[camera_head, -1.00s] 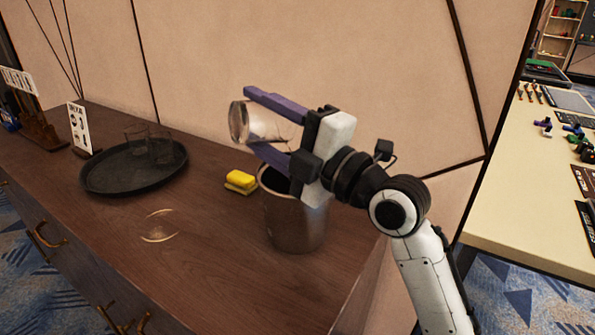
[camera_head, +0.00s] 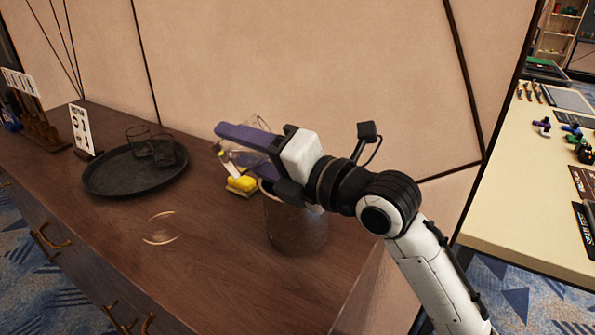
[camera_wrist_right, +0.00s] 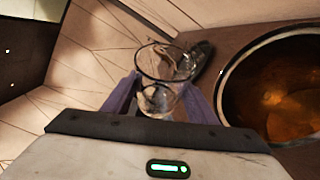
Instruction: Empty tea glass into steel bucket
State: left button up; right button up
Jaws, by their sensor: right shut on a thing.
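My right gripper (camera_head: 229,146) is shut on a clear tea glass (camera_wrist_right: 160,88), which shows between its purple fingers in the right wrist view. The glass looks tilted and clear, and I see no tea in it. In the head view the fingers hide much of the glass. The steel bucket (camera_head: 297,228) stands upright on the wooden cabinet, below and partly behind the gripper. In the right wrist view the bucket (camera_wrist_right: 224,82) is to the right of the glass, with amber-brown liquid inside. My left gripper is not in view.
A dark round tray (camera_head: 115,178) with two glasses (camera_head: 150,147) stands farther left, beside a white card (camera_head: 81,128). A faint ring (camera_head: 160,228) marks the cabinet top (camera_head: 210,260). A wall rises behind.

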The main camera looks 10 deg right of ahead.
jog(key=shift+f+n+h+p, duration=0.2)
jog(key=shift+n+h+p, duration=0.1)
jog(key=shift+n+p, duration=0.4)
jog(key=shift+d+f+n+g+h+p, duration=0.1)
jog(key=shift+f+n+g+h+p, duration=0.3)
jog(key=shift+n+p, duration=0.6)
jog(key=n+p, duration=0.1)
jog(key=p, duration=0.2)
jog(key=shift+r+h+p, duration=0.35)
jog(key=shift+h, duration=0.05)
jog(key=shift+s+a+f+n+h+p, duration=0.2)
jog(key=shift+a+f+n+h+p, duration=0.25)
jog(key=shift+a+f+n, duration=0.3)
jog(key=shift+s+a+f+n+g+h, duration=0.15)
jog(key=shift+a+f+n+h, duration=0.25)
jog(key=shift+n, duration=0.2)
jog(key=shift+a+f+n+g+h, duration=0.15)
jog(key=shift+a+f+n+h, duration=0.1)
jog(key=shift+a+n, duration=0.25)
jog(key=shift+s+a+f+n+h, duration=0.1)
jog(key=shift+a+f+n+h, duration=0.25)
jog(key=shift+f, duration=0.35)
jog(key=shift+s+a+f+n+h, duration=0.1)
jog(key=shift+f+n+h, duration=0.25)
jog(key=shift+f+n, duration=0.25)
